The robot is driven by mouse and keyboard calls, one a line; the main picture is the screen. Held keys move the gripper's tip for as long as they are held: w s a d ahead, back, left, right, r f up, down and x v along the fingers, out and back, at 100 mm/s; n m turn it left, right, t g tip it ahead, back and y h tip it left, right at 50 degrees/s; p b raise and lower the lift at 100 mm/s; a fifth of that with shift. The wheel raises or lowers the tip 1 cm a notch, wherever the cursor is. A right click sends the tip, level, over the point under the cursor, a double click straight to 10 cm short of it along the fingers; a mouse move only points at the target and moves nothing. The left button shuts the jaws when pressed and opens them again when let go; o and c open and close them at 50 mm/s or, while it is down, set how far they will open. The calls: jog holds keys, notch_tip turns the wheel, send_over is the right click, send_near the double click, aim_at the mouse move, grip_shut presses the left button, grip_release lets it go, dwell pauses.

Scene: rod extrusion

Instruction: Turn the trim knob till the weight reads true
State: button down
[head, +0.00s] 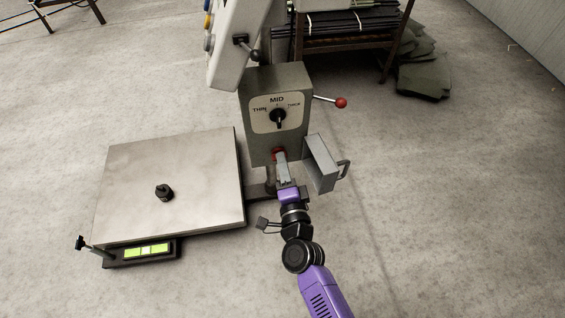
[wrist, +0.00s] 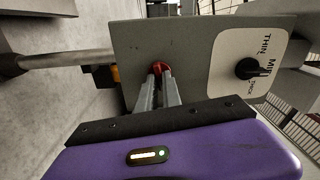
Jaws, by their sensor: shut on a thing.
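My gripper (head: 281,160) is at the lower front of a grey box (head: 258,84). In the wrist view its two fingers (wrist: 160,82) close on a small red knob (wrist: 161,67), whose edge also shows in the head view (head: 278,152). Above it, a black pointer knob (head: 278,118) sits on a pale dial plate (head: 293,102) marked THIN, MID and THICK; it appears near MID. The dial also shows in the wrist view (wrist: 248,68). A floor scale (head: 195,165) carries a small black weight (head: 163,192). Its green display (head: 146,250) is too small to read.
A lever with a red ball (head: 341,103) sticks out right of the box. A grey tray with a handle (head: 322,163) stands close right of my gripper. A rack (head: 350,25) and grey sheets (head: 424,75) are behind. The floor at right is clear.

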jog(key=c, duration=1.5)
grip_release()
jog(key=shift+s, duration=0.1)
jog(key=p+v, duration=0.1)
jog(key=v, duration=0.6)
jog(key=shift+s+d, duration=0.2)
jog(key=shift+s, duration=0.1)
